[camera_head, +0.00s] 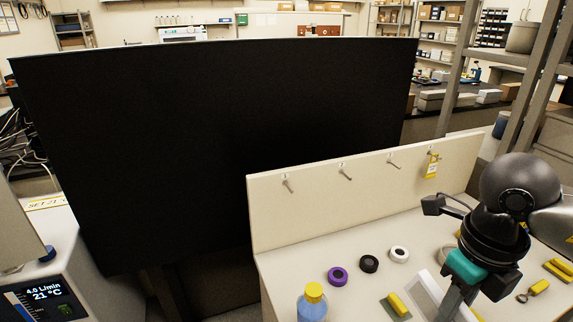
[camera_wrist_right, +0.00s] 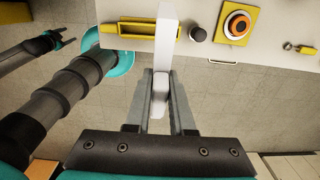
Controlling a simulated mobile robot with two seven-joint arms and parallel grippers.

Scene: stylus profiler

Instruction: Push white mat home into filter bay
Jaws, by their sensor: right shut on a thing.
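My right gripper (camera_wrist_right: 161,103) is shut on a white piece, which I take to be the white mat (camera_wrist_right: 167,35). It shows in the right wrist view as a narrow white strip running from between the fingers up past the counter edge. The strip crosses a yellow trough (camera_wrist_right: 135,29) on the counter; I cannot tell whether it touches it or whether this is the filter bay. In the head view my right arm hides the fingers. A dark two-pronged gripper (camera_wrist_right: 65,39), likely my left, is at upper left of the wrist view, its prongs apart and empty.
A yellow plate with an orange-ringed knob (camera_wrist_right: 238,26) and a dark knob (camera_wrist_right: 197,34) lie right of the strip. A large black panel (camera_head: 200,150) blocks the left.

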